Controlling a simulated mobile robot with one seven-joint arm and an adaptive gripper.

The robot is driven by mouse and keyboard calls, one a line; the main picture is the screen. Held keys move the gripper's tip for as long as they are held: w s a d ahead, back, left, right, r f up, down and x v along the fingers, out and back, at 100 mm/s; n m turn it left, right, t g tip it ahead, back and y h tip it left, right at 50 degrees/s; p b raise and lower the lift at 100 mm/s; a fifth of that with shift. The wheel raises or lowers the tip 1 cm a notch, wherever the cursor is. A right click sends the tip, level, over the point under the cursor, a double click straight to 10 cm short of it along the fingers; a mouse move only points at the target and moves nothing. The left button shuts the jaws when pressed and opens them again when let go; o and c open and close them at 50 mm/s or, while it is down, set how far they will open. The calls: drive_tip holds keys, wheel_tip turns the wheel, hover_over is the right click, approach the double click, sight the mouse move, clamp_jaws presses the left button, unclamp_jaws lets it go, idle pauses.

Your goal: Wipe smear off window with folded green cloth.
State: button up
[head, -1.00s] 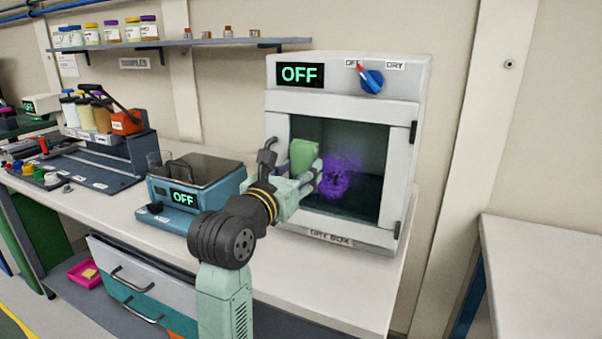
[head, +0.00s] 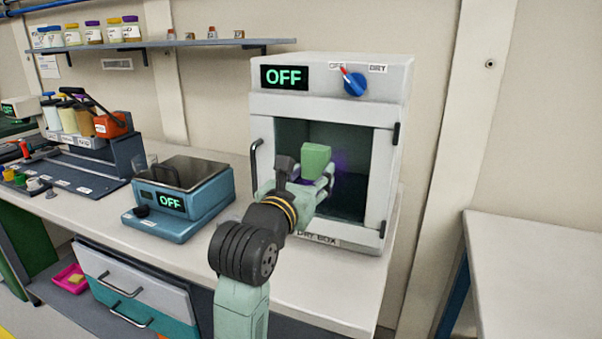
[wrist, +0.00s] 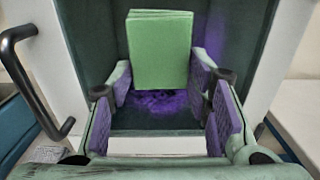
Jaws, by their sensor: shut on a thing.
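The folded green cloth (head: 316,160) is upright in my gripper (head: 311,177), in front of the dry box window (head: 348,205). My gripper is shut on the cloth; the wrist view shows the cloth (wrist: 160,50) between the purple-padded fingers (wrist: 163,78). A purple smear (head: 342,166) shows just right of the cloth in the head view. In the wrist view the smear (wrist: 158,103) shows below the cloth and also to its right. The part behind the cloth is hidden. I cannot tell whether the cloth touches the glass.
The dry box (head: 330,75) has a blue knob (head: 354,84), a display reading OFF and a dark door handle (head: 254,163) left of the window. A blue balance (head: 180,195) stands to its left. A shelf with jars (head: 150,45) runs above. A bare table (head: 540,255) is at right.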

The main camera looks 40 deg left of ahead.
drive_tip(key=shift+w+d+p, duration=0.15)
drive_tip(key=shift+w+d, duration=0.1)
drive_tip(key=shift+d, duration=0.9)
drive_tip(key=shift+w+d+p, duration=0.1)
drive_tip(key=shift+w+d, duration=0.15)
drive_tip(key=shift+d, duration=0.85)
drive_tip(key=shift+w+d+p, duration=0.15)
drive_tip(key=shift+w+d, duration=0.1)
drive_tip(key=shift+d, duration=0.9)
drive_tip(key=shift+s, duration=0.1)
drive_tip(key=b, duration=0.2)
approach(350, 175)
drive_tip(key=shift+a, duration=0.15)
drive_tip(key=shift+b+v, duration=1.4)
drive_tip(key=shift+b, duration=1.05)
